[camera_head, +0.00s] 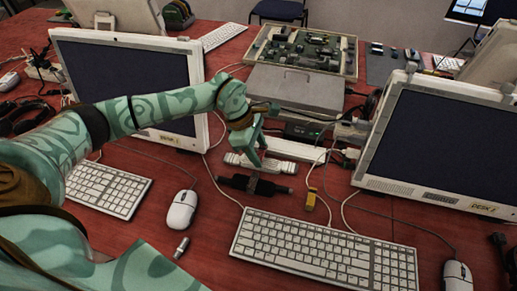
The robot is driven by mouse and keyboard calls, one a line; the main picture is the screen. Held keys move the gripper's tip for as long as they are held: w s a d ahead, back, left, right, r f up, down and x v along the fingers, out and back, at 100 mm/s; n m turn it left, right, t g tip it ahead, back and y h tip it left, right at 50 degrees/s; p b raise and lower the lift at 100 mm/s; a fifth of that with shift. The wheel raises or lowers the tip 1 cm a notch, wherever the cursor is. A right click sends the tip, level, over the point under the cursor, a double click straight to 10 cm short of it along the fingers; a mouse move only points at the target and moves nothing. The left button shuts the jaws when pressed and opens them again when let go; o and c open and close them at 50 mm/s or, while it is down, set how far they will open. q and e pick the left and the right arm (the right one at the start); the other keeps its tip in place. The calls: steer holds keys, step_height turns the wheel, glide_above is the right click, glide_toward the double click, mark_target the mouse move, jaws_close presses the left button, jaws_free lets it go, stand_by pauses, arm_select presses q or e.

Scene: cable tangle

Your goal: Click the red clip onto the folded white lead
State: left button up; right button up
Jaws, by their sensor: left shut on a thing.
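A folded white lead (282,166) lies as a flat bundle on the red table, in the middle of the view. My left gripper (260,160) points down at the middle of this bundle, with its fingertips at or just over it. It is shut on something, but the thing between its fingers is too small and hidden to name. I cannot make out the red clip against the red table or at the fingers. My right gripper is not in view.
A keyboard (325,250) fills the front. Monitors (130,85) (440,140) stand on both sides. A grey box (295,90) and loose cables lie behind.

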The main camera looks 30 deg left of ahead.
arm_select(q)
steer(key=shift+f, duration=0.15)
stand_by(0.5)
steer(key=shift+f, duration=0.6)
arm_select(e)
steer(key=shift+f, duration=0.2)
arm_select(q)
steer(key=shift+f+b, duration=0.5)
steer(key=shift+f, duration=0.05)
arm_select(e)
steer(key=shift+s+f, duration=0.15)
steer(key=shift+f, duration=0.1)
arm_select(q)
steer(key=o, duration=1.6)
steer(key=shift+r, duration=0.1)
steer(key=shift+r+p, duration=2.45)
steer(key=shift+r, duration=1.05)
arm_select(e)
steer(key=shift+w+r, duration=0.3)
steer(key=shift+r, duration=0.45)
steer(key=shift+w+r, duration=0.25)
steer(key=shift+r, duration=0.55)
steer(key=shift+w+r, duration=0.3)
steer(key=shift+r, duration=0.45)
